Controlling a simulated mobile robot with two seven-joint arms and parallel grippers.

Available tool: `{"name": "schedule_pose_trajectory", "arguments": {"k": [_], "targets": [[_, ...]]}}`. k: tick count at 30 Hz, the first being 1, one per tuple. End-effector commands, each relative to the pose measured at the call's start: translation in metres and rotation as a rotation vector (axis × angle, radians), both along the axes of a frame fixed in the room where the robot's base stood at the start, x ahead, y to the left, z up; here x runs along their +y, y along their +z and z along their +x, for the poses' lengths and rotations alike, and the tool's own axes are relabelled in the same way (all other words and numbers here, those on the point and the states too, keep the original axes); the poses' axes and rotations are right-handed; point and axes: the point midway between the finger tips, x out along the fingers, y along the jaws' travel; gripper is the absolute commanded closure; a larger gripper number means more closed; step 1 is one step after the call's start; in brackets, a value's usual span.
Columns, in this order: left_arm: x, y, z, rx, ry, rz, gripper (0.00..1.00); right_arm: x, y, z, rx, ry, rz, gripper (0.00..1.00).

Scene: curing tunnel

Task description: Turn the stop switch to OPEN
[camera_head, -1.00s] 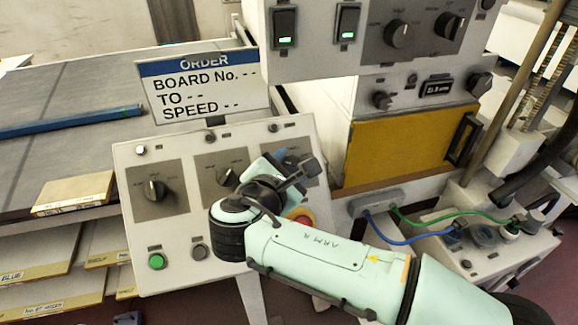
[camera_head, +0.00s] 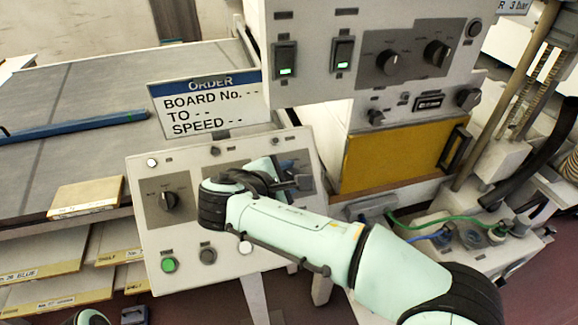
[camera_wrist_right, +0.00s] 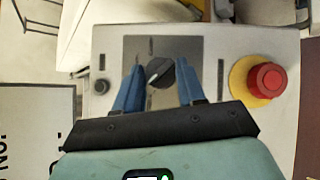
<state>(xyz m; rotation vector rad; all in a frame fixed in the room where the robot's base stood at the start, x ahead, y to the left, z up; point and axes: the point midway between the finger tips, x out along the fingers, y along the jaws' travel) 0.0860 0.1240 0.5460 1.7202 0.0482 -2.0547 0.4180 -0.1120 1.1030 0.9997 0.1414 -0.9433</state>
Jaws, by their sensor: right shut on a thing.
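The dark rotary switch (camera_wrist_right: 160,73) sits on a grey plate on the white panel in the right wrist view. Its pale mark points to the lower left there. The plate's lettering is too small to read. The two blue fingers of my right gripper (camera_wrist_right: 160,84) stand on either side of the switch, shut on it. In the head view, my right gripper (camera_head: 287,168) is at the right part of the sloping control panel (camera_head: 146,215), and it and the arm hide most of the switch.
A red stop button (camera_wrist_right: 266,80) on a yellow ring is beside the switch plate. Another knob (camera_head: 168,201) and a green button (camera_head: 169,265) are at the panel's left. An order sign (camera_head: 209,103) stands behind, and an upper switch box (camera_head: 318,25) overhangs.

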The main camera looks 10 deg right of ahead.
Motion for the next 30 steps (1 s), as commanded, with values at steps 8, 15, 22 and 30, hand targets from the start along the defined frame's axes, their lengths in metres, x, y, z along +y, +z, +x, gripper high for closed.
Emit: {"name": "schedule_pose_trajectory", "arguments": {"k": [8, 15, 22, 30], "targets": [[0.000, 0.033, 0.012, -0.017, 0.000, 0.000, 1.00, 0.000, 0.006, 0.003, 0.003, -0.143, 0.144, 0.91], [0.000, 0.046, 0.018, -0.023, 0.000, 0.000, 1.00, 0.000, 0.005, 0.003, 0.007, -0.221, 0.221, 0.91], [0.000, 0.050, 0.020, -0.026, 0.000, 0.000, 1.00, 0.000, 0.005, 0.004, 0.007, -0.250, 0.252, 0.91], [0.000, 0.050, 0.020, -0.026, 0.000, 0.000, 1.00, 0.000, 0.004, 0.004, 0.006, -0.254, 0.257, 0.91]]}}
